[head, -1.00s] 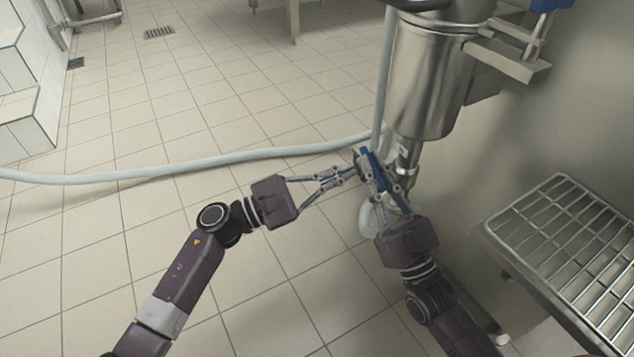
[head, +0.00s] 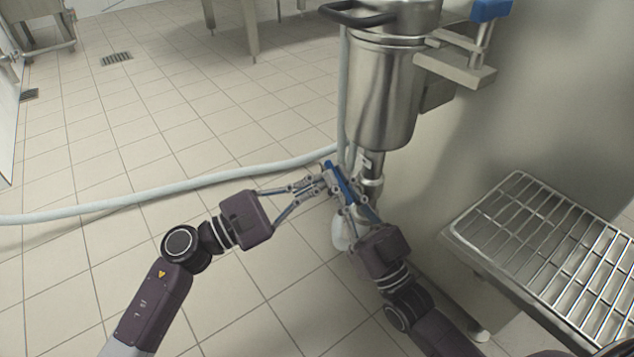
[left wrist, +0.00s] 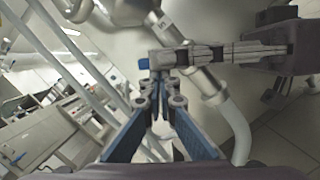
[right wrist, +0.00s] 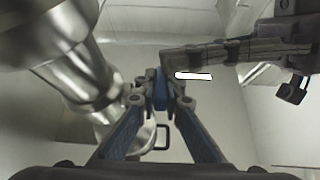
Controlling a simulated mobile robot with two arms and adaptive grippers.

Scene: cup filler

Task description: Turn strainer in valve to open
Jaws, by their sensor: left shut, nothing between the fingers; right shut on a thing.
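The steel strainer (head: 383,100) stands at the upper middle of the head view, with a pipe and valve (head: 371,178) under it. A blue valve handle (head: 331,169) sits left of that pipe, tilted. My right gripper (head: 343,192) is shut on the handle, whose blue piece shows between the fingertips in the right wrist view (right wrist: 160,90). My left gripper (head: 324,184) is shut and empty, its tips close beside the handle and the right fingers. The left wrist view shows the left tips (left wrist: 160,75) just below the right fingers; contact cannot be told. The grippers partly hide the valve.
A pale hose (head: 150,197) runs across the tiled floor to the strainer's base. A steel grated rack (head: 540,250) stands at the right, beside my right arm. A bracket with a blue knob (head: 490,10) is at upper right.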

